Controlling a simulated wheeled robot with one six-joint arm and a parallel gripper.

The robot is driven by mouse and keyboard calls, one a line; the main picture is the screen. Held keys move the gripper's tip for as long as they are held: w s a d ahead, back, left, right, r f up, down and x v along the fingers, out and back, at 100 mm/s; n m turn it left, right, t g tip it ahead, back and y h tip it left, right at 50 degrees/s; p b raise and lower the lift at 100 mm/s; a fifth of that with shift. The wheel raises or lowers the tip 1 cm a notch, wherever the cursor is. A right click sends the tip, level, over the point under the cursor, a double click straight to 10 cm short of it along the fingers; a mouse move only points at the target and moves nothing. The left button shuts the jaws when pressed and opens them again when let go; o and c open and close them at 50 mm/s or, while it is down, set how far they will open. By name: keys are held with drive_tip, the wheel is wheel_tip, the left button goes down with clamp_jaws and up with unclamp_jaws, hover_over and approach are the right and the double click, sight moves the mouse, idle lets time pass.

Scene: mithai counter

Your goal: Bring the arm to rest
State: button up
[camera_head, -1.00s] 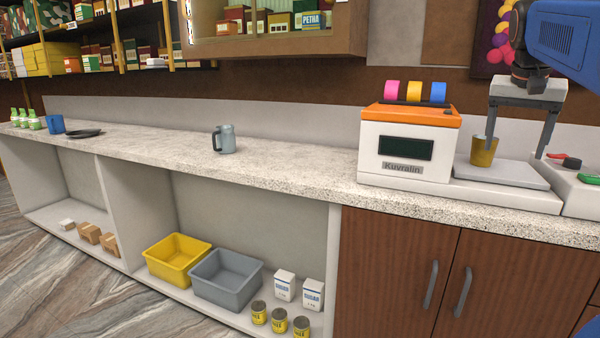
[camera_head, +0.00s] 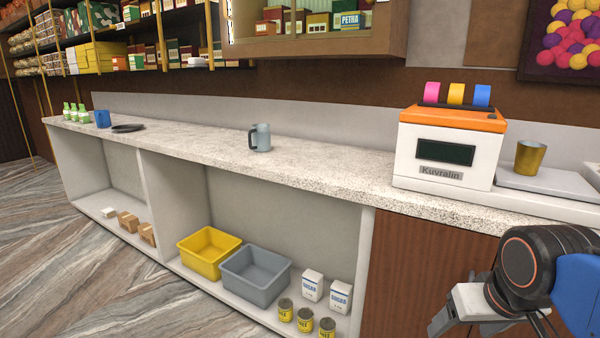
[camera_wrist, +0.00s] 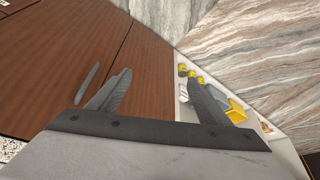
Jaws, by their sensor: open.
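My gripper (camera_head: 492,326) is low at the lower right of the head view, in front of the wooden cabinet. Its fingers are partly cut off by the picture's lower edge there. In the wrist view my gripper (camera_wrist: 168,90) has its two fingers spread apart with nothing between them. A brass tumbler (camera_head: 530,157) stands upright on the white scale's plate (camera_head: 548,185), apart from my gripper.
The wooden cabinet (camera_wrist: 60,70) with its handle is close to my gripper. The speckled counter (camera_head: 330,178) holds a grey mug (camera_head: 261,138). A yellow bin (camera_head: 209,255), a grey bin (camera_head: 255,277) and several cans stand on the low shelf. Striped floor is free in front.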

drive_tip(key=shift+s+a+f+n, duration=0.15)
drive_tip(key=shift+s+a+f, duration=0.15)
drive_tip(key=shift+s+f, duration=0.35)
drive_tip(key=shift+s+a+f+n, duration=0.15)
drive_tip(key=shift+s+a+f, duration=0.15)
drive_tip(key=shift+f, duration=0.55)
